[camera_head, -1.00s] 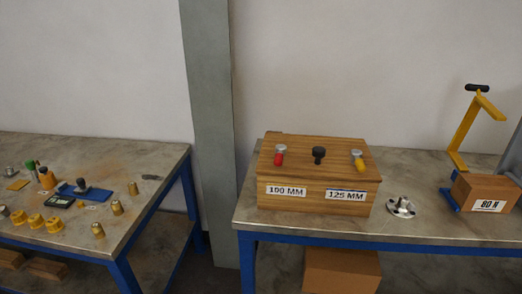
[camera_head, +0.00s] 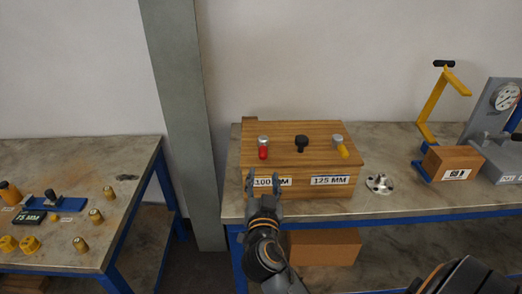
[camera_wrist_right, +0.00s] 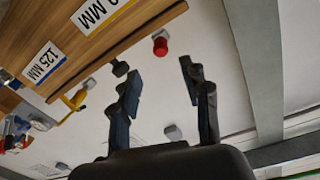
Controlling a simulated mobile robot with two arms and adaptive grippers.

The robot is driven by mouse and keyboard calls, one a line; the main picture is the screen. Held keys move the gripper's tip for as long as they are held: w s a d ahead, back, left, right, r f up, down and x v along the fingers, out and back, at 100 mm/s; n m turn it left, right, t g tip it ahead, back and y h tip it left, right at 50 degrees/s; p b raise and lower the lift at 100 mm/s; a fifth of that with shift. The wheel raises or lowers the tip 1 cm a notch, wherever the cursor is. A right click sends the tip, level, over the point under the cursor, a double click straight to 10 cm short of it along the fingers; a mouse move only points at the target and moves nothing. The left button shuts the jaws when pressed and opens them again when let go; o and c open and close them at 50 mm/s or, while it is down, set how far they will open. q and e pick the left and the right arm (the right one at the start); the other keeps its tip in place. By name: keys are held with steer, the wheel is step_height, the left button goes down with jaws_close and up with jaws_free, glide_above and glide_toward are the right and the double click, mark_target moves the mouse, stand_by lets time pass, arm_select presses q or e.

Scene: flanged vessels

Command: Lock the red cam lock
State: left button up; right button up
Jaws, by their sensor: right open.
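The red cam lock (camera_head: 263,152) is a red handle with a silver head on the lid of the wooden box (camera_head: 310,192), at the left. Its red end also shows in the wrist view (camera_wrist_right: 160,47), beyond the fingers. My right gripper (camera_head: 264,178) is open and empty, in front of the box at its "100 MM" label. Its fingers point up toward the red cam lock and do not touch it. The wrist view shows the same open fingers (camera_wrist_right: 160,70). My left gripper is not in view.
A black knob (camera_head: 301,143) and a yellow cam lock (camera_head: 340,145) share the lid. A metal flange (camera_head: 380,184) lies right of the box, and a small labelled box (camera_head: 452,162) stands further right. The left table (camera_head: 120,155) holds several yellow parts.

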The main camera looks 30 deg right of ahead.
mark_target(263, 159)
steer(key=p+x, duration=0.3)
steer(key=x, duration=0.6)
steer(key=shift+w+d, duration=0.15)
steer(key=shift+w, duration=0.2)
steer(key=shift+w+d, duration=0.3)
steer(key=shift+w, duration=0.15)
steer(key=shift+f, duration=0.1)
jaws_close()
